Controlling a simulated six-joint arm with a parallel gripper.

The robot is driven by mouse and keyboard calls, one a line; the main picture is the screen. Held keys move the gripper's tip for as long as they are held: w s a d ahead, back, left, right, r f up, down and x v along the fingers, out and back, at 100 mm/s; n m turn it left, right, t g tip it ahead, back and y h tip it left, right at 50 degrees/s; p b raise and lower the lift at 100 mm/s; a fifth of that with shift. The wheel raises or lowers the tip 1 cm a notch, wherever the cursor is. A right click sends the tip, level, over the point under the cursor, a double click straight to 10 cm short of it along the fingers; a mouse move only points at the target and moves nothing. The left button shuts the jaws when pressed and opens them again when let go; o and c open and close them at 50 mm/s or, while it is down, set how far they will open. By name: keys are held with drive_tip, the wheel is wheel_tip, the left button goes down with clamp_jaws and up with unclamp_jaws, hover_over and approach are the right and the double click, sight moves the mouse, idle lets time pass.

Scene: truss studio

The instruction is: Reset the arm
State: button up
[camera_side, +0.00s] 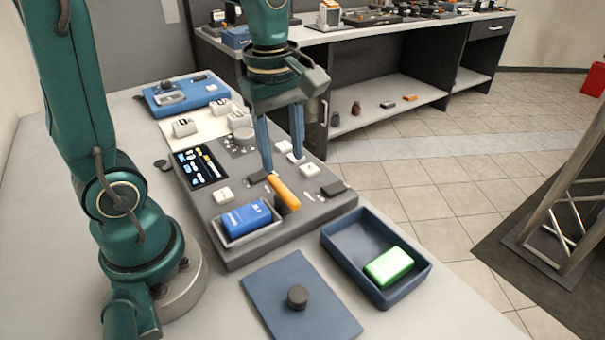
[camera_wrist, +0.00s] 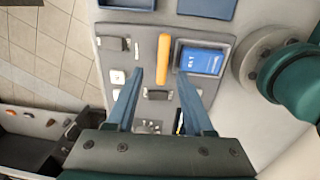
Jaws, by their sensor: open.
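My gripper (camera_side: 283,165) is open and empty, pointing down above the grey panel (camera_side: 230,256). Its two blue fingers also show in the wrist view (camera_wrist: 163,76), spread apart. An orange bar-shaped handle (camera_side: 284,193) is on the panel just below and in front of the fingers in the side view. In the wrist view the orange handle (camera_wrist: 165,60) lies near and between the fingertips, and nothing is held. A blue block (camera_side: 246,218) sits in a grey tray at the panel's front left. Whether a fingertip touches the panel, I cannot tell.
A blue open tray (camera_side: 335,248) holds a green block (camera_side: 389,266) at the front right. A blue lid with a dark knob (camera_side: 297,297) lies beside it. White blocks (camera_side: 184,127) and a blue device (camera_side: 186,94) stand behind the panel. A cluttered bench (camera_side: 400,25) is farther back.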

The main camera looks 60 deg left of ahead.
drive_tip(key=s+d+r+m+t, duration=0.1)
drive_tip(key=s+d+m+t, duration=0.1)
drive_tip(key=m, duration=0.7)
drive_tip(key=s+d+r+m+t, duration=0.1)
drive_tip(key=s+d+m+t, duration=0.1)
drive_tip(key=s+m, duration=0.3)
drive_tip(key=m, duration=0.3)
drive_tip(key=shift+m+t, duration=0.4)
